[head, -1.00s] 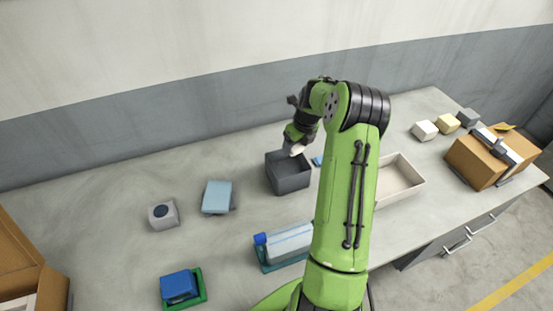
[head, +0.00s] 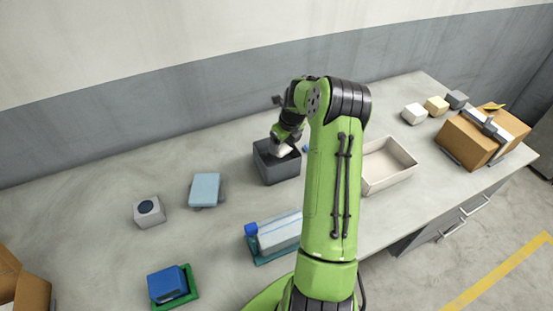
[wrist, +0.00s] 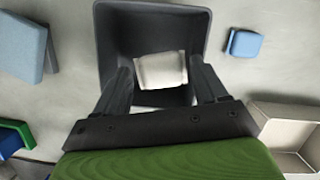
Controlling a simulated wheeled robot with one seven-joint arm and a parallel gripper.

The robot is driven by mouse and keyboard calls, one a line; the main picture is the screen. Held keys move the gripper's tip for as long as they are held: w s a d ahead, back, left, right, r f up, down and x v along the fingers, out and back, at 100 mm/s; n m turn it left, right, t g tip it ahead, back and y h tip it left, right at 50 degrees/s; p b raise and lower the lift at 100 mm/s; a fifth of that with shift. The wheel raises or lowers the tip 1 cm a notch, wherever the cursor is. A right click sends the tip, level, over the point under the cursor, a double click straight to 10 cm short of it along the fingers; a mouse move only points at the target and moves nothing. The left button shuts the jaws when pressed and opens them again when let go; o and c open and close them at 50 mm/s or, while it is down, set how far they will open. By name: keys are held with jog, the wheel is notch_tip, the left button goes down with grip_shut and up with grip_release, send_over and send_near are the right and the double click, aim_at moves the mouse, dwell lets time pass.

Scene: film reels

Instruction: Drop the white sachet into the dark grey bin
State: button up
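In the wrist view, the bin's walls (wrist: 106,45) surround the sachet on the far side and both flanks.
A beige tray (head: 404,161) stands right of the bin, partly behind my arm. A small blue block (wrist: 244,43) lies beside the bin. A light blue box (head: 204,188), a bottle on a green tray (head: 277,234) and a grey cube (head: 149,212) lie left and in front.

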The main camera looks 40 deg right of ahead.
jog(key=o, duration=0.4)
jog(key=shift+r, duration=0.1)
jog(key=p+v, duration=0.1)
jog(key=v, duration=1.4)
jog(key=shift+s+d+r, duration=0.1)
jog(key=shift+r, duration=0.25)
